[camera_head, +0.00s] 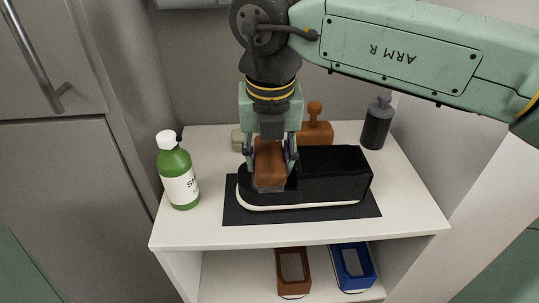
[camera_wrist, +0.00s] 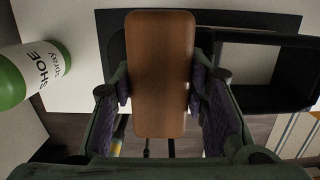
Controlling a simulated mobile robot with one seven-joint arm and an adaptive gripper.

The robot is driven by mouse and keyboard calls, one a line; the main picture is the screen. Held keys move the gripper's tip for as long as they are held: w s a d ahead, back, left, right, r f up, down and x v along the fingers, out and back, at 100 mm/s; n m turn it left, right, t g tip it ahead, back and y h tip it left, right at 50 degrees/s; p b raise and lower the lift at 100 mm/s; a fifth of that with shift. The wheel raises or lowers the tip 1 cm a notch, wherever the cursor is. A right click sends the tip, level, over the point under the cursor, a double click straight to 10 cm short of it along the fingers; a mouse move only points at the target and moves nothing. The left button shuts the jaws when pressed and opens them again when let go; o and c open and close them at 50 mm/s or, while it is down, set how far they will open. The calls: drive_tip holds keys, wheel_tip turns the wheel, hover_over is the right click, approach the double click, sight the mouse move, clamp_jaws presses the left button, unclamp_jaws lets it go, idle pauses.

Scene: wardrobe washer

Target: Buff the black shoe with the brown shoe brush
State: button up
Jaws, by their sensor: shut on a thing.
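The black shoe (camera_head: 335,175) with a white sole edge lies on a dark mat (camera_head: 240,212) on the white shelf top, its toe to the left. My gripper (camera_head: 270,160) is shut on the brown shoe brush (camera_head: 268,165), a finger on each side. In the wrist view, the smooth brown back of the brush (camera_wrist: 162,75) fills the middle between my fingers. The open shoe top (camera_wrist: 292,85) shows to its right.
A green bottle (camera_head: 178,180) stands left of the mat. A dark grey bottle (camera_head: 377,122) stands at the back right. A brown object with a knob (camera_head: 316,133) and a beige block (camera_head: 237,138) sit behind the shoe. A brown shoe (camera_head: 292,287) and a blue shoe (camera_head: 352,283) are on the lower shelf.

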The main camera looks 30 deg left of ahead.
sight(248, 174)
drive_tip(key=shift+f+b, duration=0.3)
drive_tip(key=shift+f, duration=0.1)
drive_tip(key=shift+r, duration=0.1)
drive_tip(key=shift+s+a, duration=0.6)
drive_tip(key=shift+a, duration=0.25)
drive_tip(key=shift+s+a, duration=0.55)
drive_tip(key=shift+a, duration=0.25)
drive_tip(key=shift+d, duration=0.1)
drive_tip(key=shift+w+d, duration=0.6)
drive_tip(key=shift+d, duration=0.2)
drive_tip(key=shift+w+d, duration=0.6)
drive_tip(key=shift+d, duration=0.2)
drive_tip(key=shift+s+a, duration=0.1)
